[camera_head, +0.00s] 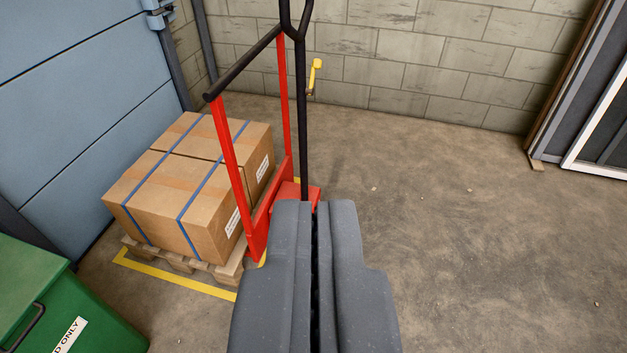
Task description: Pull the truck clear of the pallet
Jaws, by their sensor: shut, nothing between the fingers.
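The red pallet truck (245,183) stands at the left of centre, with a red upright frame, a black top bar and a black steering handle (301,120) rising at its right side. A yellow lever (315,76) shows beside the handle. The wooden pallet (174,261) is on the floor left of the truck and bears strapped cardboard boxes (190,187). The truck's frame stands close against the load; its forks are hidden. My gripper (316,207) is shut and empty in the lower middle. It overlaps the truck's base in the picture; I cannot tell whether they touch.
A yellow floor line (178,277) runs along the pallet's near side. A green bin (60,305) stands at the lower left, a blue door (85,100) behind it. A block wall (420,65) closes the back. The floor (480,230) at right is clear up to the framed door (590,95).

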